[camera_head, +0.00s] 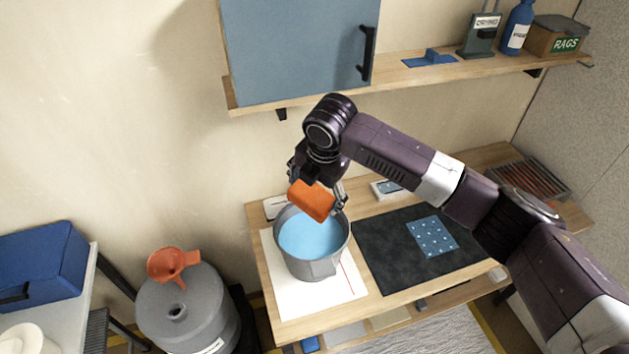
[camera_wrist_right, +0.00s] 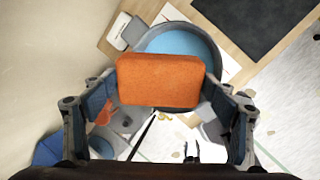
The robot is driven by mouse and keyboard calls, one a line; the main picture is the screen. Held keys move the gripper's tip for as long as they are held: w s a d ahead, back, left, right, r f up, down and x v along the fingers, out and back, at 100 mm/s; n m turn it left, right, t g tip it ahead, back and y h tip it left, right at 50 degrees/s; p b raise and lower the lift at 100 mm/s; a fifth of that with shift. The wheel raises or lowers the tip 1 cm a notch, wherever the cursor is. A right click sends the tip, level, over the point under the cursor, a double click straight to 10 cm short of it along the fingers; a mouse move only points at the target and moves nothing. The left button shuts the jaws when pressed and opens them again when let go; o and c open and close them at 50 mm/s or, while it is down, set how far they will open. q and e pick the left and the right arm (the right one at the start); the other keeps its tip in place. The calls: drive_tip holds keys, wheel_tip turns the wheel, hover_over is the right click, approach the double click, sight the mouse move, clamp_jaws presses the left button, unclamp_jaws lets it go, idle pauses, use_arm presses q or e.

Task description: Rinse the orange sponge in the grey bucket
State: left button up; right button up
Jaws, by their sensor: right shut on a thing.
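The orange sponge (camera_head: 312,199) is held by my right gripper (camera_head: 318,190) above the grey bucket (camera_head: 314,267). In the right wrist view the sponge (camera_wrist_right: 160,80) sits between the two fingers of the right gripper (camera_wrist_right: 158,112), with the bucket behind it. The bucket stands on a white sheet on the wooden table and holds blue liquid (camera_head: 310,236). In the head view the sponge overlaps the bucket's far rim; its exact height over the liquid is hard to tell. My left gripper is not in view.
A dark mat (camera_head: 385,250) with a blue dotted patch (camera_head: 432,237) lies right of the bucket. A wall shelf (camera_head: 400,80) with a blue cabinet (camera_head: 297,45) hangs behind. A grey jug (camera_head: 187,312) with an orange funnel (camera_head: 172,265) stands left of the table.

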drive_tip(key=shift+s+f+b, duration=0.25)
drive_tip(key=shift+s+b, duration=0.3)
drive_tip(key=shift+s, duration=0.2)
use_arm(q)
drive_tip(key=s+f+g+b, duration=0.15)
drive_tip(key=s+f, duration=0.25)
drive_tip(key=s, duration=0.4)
use_arm(e)
drive_tip(key=shift+s+f, duration=0.1)
drive_tip(key=shift+f, duration=0.8)
drive_tip(key=b+x, duration=0.2)
drive_tip(key=shift+f, duration=0.3)
wheel_tip(320, 180, down, 2)
drive_tip(key=shift+d+f+b, duration=0.1)
drive_tip(key=shift+f+b, duration=0.1)
drive_tip(key=shift+b, duration=0.5)
use_arm(q)
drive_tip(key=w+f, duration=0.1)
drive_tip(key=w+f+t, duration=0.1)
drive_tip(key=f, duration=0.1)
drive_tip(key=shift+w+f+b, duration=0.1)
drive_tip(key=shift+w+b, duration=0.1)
drive_tip(key=shift+b, duration=0.15)
use_arm(e)
wheel_tip(320, 180, down, 3)
drive_tip(key=shift+r, duration=0.1)
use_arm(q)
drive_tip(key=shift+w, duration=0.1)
